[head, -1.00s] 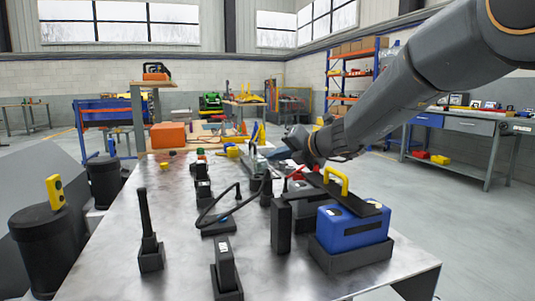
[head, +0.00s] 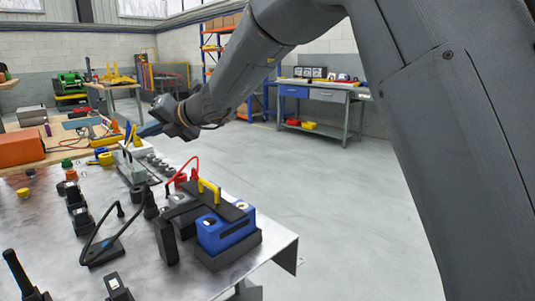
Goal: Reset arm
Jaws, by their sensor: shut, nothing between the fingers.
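My grey arm reaches from the upper right across the head view. My gripper (head: 148,130) is at its far end, pointing left above the far right part of the metal table (head: 205,284). It is small and partly hidden by the wrist, and it is shut with nothing held. It is beyond the blue box with the yellow handle (head: 228,232) and apart from it.
Several black holders and tools stand on the metal table, with a red-cabled item (head: 180,178) near its right edge. An orange box (head: 20,147) lies at the left. Open floor (head: 330,220) is on the right, before a grey workbench (head: 323,95).

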